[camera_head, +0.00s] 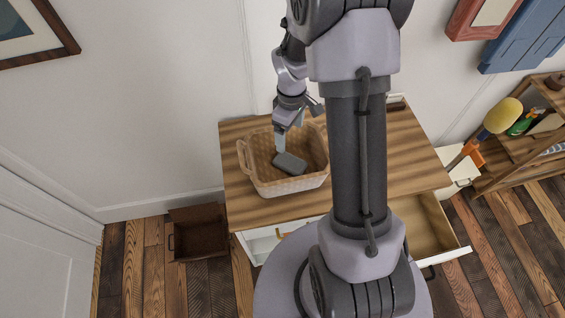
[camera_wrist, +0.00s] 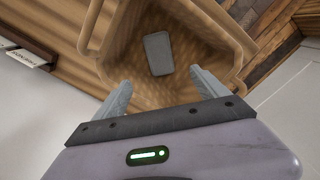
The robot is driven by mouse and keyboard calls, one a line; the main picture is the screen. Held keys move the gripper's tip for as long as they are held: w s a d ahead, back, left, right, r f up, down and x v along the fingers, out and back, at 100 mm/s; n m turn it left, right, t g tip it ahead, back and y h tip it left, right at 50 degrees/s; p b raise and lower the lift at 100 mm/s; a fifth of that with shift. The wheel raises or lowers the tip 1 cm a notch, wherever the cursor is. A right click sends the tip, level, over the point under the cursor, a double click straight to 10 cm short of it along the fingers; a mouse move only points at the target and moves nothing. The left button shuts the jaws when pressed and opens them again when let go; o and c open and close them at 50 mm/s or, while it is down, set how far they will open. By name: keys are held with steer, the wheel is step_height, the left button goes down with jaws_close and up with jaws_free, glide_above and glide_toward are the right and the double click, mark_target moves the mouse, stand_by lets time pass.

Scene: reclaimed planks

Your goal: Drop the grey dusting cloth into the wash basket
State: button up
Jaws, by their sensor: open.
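The wash basket (camera_head: 291,185) is a tan woven basket with handles, standing on the wooden top of a dresser. The grey dusting cloth (camera_head: 290,163) lies inside it, a small flat rounded rectangle. In the wrist view the cloth (camera_wrist: 158,54) rests on the bottom of the basket (camera_wrist: 210,84), apart from my fingers. My gripper (camera_wrist: 161,92) is open and empty, its two fingers spread at the basket's near side. In the head view my gripper (camera_head: 281,140) is over the basket, with its fingertips partly hidden.
The dresser top (camera_head: 405,150) is mostly clear right of the basket. An open drawer (camera_head: 425,228) sticks out at the front right. A brown box (camera_head: 198,233) stands on the floor at left. A shelf (camera_head: 515,150) with a yellow-headed tool stands at right.

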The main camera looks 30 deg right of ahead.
step_height(320, 180, up, 17)
steer(key=p, duration=0.5)
steer(key=shift+r, duration=0.2)
